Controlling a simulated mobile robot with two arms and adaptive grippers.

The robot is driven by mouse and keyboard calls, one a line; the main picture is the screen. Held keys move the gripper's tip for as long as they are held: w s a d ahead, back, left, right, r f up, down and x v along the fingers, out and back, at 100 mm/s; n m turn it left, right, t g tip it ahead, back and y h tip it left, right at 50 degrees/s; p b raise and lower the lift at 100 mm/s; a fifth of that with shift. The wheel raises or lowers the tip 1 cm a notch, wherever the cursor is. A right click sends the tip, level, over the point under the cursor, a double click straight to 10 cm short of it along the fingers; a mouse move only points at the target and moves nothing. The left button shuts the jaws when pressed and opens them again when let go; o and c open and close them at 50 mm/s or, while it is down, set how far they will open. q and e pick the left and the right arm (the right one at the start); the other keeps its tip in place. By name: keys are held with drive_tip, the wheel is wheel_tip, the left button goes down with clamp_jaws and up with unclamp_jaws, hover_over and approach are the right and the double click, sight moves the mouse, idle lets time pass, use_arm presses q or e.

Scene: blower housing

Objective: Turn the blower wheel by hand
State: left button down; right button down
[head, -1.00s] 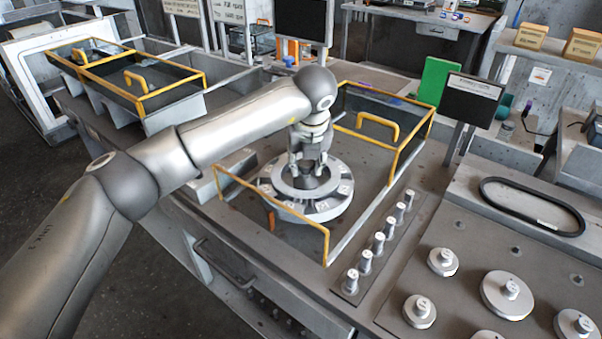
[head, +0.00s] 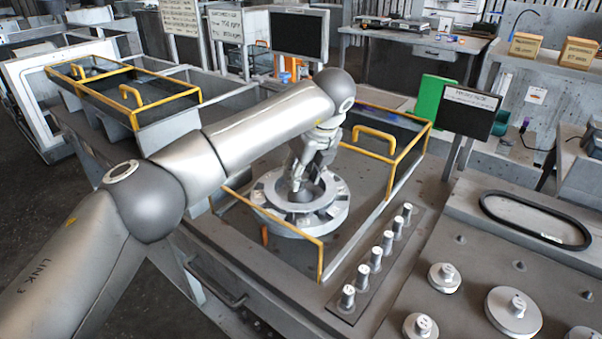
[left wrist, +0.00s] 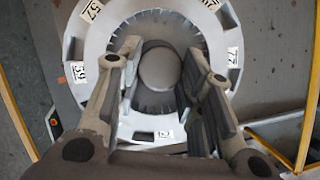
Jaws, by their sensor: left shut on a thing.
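The round grey blower housing (head: 332,212) stands in the yellow-railed bay in the head view. Its pale ring (left wrist: 103,30) carries numbered labels in the left wrist view. Inside the ring is the finned blower wheel (left wrist: 155,104), with a smooth round hub (left wrist: 160,68) at its centre. My left gripper (head: 298,182) reaches down into the ring's opening, tilted. In the left wrist view its two fingers (left wrist: 160,55) stand on either side of the hub, shut on the blower wheel. The exact contact under the fingertips is hidden. My right gripper is out of view.
Yellow rails (head: 292,232) and a dark clear panel (head: 385,135) border the bay. A row of several pegs (head: 375,260) stands right of it. Further right are knobbed discs (head: 513,310) and a black belt loop (head: 535,220). A small dark screen (head: 468,110) stands behind.

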use_arm(q)
drive_tip(key=shift+w+a+r, duration=0.1)
drive_tip(key=shift+w+r, duration=0.1)
drive_tip(key=shift+r, duration=0.1)
drive_tip(key=c, duration=1.3)
unclamp_jaws()
drive_tip(key=shift+c, duration=0.2)
drive_tip(key=o, duration=0.4)
drive_tip(key=shift+f, duration=0.2)
drive_tip(key=v, duration=1.2)
drive_tip(key=shift+s, duration=0.1)
